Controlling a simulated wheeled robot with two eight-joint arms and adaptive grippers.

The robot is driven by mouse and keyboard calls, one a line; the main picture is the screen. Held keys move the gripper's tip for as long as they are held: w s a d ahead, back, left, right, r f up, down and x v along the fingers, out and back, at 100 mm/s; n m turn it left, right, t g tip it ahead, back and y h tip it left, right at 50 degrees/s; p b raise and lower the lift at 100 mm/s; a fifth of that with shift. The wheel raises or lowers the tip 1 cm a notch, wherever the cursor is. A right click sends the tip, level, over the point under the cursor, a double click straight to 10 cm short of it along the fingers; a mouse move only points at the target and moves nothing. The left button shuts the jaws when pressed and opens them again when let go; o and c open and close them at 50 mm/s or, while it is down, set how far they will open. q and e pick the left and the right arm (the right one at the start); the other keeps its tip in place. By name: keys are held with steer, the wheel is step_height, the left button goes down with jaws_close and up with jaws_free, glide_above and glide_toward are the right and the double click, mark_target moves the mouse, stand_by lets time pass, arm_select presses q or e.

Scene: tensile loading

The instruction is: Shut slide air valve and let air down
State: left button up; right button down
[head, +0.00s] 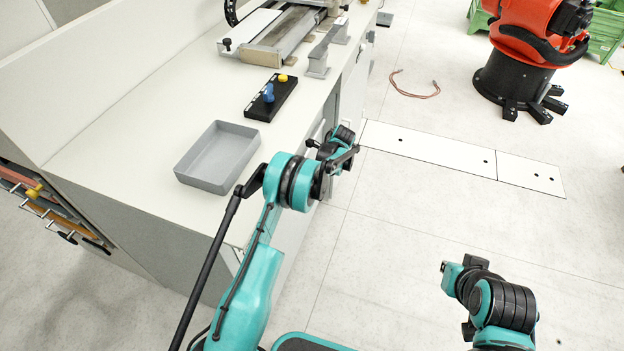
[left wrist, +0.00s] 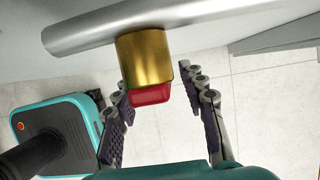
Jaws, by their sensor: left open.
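In the left wrist view a brass cylinder (left wrist: 144,58) with a red end (left wrist: 150,95) sits on a silver pipe (left wrist: 100,27), and looks like the slide air valve. My left gripper (left wrist: 157,80) is open, with one finger on each side of the red end; I cannot tell whether either touches it. In the head view my left gripper (head: 343,155) is at the bench's front side, and the valve is hidden or too small to make out. My right arm (head: 490,300) hangs over the floor at lower right; its fingers cannot be made out.
The bench (head: 130,170) carries a grey tray (head: 217,157), a black block (head: 271,100) with blue and yellow knobs, and a machine (head: 280,38) at the back. An orange robot (head: 527,50) stands far right. The floor between is mostly clear, with a thin cable loop (head: 415,92).

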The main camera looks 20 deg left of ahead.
arm_select(q)
steer(key=v, duration=1)
steer(key=shift+r, duration=0.4)
steer(key=shift+d, duration=0.15)
